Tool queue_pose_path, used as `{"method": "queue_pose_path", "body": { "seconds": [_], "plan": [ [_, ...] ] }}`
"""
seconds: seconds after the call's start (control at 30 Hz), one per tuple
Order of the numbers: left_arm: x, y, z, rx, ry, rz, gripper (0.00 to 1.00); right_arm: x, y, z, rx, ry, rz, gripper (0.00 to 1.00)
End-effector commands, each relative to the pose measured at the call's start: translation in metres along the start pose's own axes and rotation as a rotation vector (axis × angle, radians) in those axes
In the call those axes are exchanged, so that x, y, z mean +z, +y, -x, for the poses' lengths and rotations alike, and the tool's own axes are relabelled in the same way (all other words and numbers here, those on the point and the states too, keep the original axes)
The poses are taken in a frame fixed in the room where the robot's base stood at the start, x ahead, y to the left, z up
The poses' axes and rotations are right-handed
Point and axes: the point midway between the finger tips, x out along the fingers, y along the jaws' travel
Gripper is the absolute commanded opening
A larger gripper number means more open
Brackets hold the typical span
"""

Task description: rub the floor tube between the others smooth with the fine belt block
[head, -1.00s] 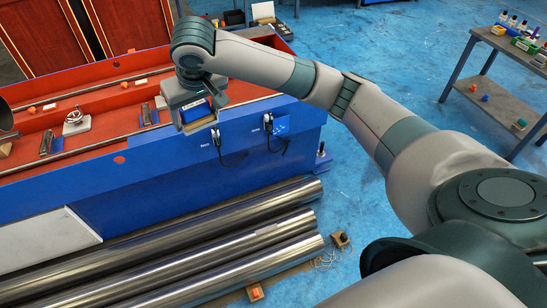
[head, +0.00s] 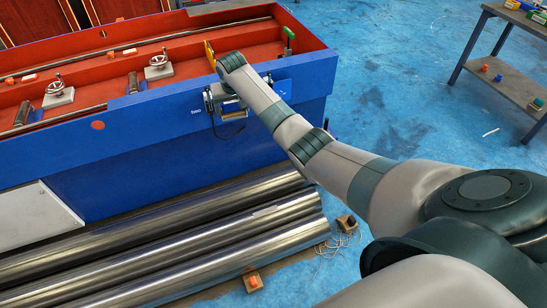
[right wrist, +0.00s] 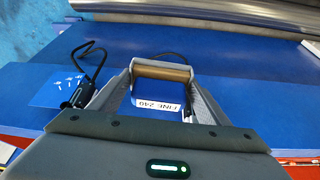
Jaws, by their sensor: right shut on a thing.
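Three long shiny metal tubes lie side by side on the floor in the head view; the floor tube between the others (head: 200,229) has a pale patch near its right end. My right gripper (head: 228,108) is in front of the blue bench wall, above the tubes. It is shut on the fine belt block (right wrist: 160,92), which is blue, carries an upside-down "FINE 240" label and has a brown belt roller at its end. The block is clear of the tubes. My left gripper is out of view.
The blue bench (head: 170,165) with a red trough stands behind the tubes. A cabled tool (right wrist: 80,95) hangs on its wall. A grey shelf table (head: 495,80) stands at right.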

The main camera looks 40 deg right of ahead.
Motion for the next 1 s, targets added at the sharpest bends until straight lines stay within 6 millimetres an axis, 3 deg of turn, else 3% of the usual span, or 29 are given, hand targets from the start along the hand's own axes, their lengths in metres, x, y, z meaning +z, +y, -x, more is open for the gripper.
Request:
{"method": "queue_pose_path", "body": {
  "seconds": [0.03,0.1,0.37,0.6,0.8,1.0],
  "plan": [
    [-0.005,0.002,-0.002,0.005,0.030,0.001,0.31,0.016,0.009,-0.031,0.002,-0.006,-0.009,0.52],
    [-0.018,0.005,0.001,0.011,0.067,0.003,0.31,0.031,0.020,-0.059,0.006,-0.007,-0.018,0.52],
    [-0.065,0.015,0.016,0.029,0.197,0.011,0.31,0.100,0.057,-0.160,0.013,-0.006,-0.036,0.52],
    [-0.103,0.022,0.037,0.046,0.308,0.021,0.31,0.178,0.084,-0.243,0.012,-0.006,-0.034,0.52],
    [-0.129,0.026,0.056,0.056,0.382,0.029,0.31,0.237,0.098,-0.293,0.007,-0.002,-0.021,0.52],
    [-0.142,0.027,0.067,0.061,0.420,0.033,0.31,0.269,0.103,-0.316,0.003,0.001,-0.009,0.52]
  ]
}}
